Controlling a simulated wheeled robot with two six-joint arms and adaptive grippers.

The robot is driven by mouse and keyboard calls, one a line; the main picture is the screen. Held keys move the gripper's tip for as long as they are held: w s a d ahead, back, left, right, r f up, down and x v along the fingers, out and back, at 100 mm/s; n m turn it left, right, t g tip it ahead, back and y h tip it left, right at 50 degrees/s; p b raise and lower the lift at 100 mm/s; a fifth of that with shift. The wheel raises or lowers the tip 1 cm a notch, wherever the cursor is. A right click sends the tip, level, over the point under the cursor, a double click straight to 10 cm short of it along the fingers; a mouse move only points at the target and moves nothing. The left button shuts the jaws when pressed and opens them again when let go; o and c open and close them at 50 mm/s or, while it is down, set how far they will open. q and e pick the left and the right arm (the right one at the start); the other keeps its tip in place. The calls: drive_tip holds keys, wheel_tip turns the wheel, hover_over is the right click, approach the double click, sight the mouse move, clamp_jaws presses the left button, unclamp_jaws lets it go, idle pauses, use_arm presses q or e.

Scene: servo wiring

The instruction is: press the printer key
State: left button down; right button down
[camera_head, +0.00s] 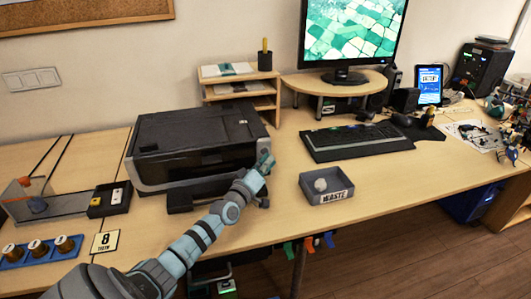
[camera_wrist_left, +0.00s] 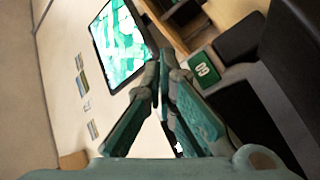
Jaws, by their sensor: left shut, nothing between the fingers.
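The black and grey printer (camera_head: 190,130) stands on the left part of the desk. A small light mark (camera_head: 243,122) shows at the right of its top; I cannot tell if it is the key. In the left wrist view the dark printer body (camera_wrist_left: 285,85) fills the right side, with a small green square with white marks (camera_wrist_left: 203,70) at its edge. My left gripper (camera_head: 265,163) is shut and empty, beside the printer's front right corner. Its fingers (camera_wrist_left: 166,76) point past the green square, apart from it. My right gripper is out of view.
A grey WASTE tray (camera_head: 341,197) with a pale lump lies right of my left gripper. A wooden shelf (camera_head: 240,78) stands behind the printer. The keyboard (camera_head: 357,141) and monitor (camera_head: 350,30) are further right. The desk strip in front of the tray is clear.

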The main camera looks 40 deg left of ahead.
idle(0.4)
use_arm(q)
drive_tip(key=shift+w+a+b, duration=0.3)
drive_tip(key=shift+a+b, duration=0.05)
drive_tip(key=shift+b, duration=0.1)
idle(0.3)
drive_tip(key=shift+s+d+p, duration=0.3)
drive_tip(key=shift+d+p, duration=0.1)
drive_tip(key=shift+p, duration=0.05)
